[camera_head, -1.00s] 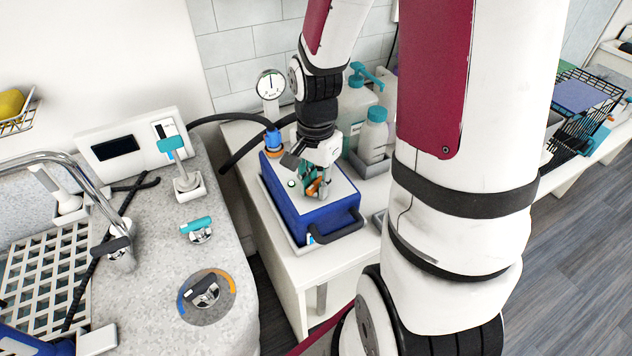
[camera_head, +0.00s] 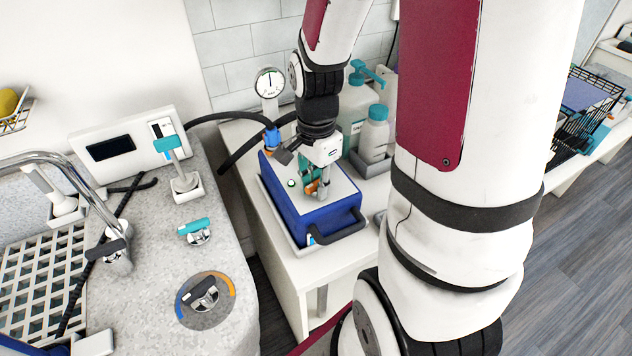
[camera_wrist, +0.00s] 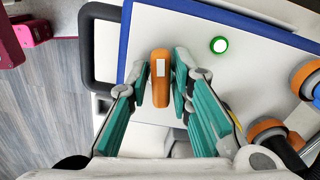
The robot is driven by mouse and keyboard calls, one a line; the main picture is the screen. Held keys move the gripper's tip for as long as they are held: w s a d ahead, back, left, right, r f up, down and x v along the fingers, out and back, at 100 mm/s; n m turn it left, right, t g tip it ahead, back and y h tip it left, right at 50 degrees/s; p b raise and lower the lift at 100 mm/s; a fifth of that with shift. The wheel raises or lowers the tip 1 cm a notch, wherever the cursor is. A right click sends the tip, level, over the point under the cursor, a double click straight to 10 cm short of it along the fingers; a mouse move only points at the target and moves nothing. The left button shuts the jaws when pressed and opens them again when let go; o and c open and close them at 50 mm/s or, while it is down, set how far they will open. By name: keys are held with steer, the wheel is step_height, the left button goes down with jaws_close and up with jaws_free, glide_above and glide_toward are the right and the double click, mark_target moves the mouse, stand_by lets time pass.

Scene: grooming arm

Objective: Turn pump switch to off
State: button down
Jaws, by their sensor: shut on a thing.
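The pump is a blue box with a white top (camera_head: 345,189), on a white stand right of the counter. Its orange switch knob (camera_wrist: 160,88) carries a white mark and stands on the white top in the wrist view. My gripper (camera_wrist: 163,85) is shut on the knob, with a teal-padded finger on each side. A small round green light (camera_wrist: 219,45) glows on the top beside it. In the head view my gripper (camera_head: 319,190) points down at the pump top, and its fingers hide most of the knob.
A black handle (camera_head: 338,228) juts from the pump's front. A pressure gauge (camera_head: 269,83) and black hoses stand behind. White bottles with teal caps (camera_head: 375,135) stand close on the right. The counter at left holds a dial (camera_head: 205,297) and a tap.

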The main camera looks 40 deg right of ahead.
steer(key=shift+w, duration=0.1)
steer(key=shift+m, duration=1.4)
steer(key=shift+m, duration=1.3)
steer(key=shift+m+p, duration=0.35)
steer(key=shift+m, duration=0.75)
steer(key=c, duration=1.5)
jaws_free()
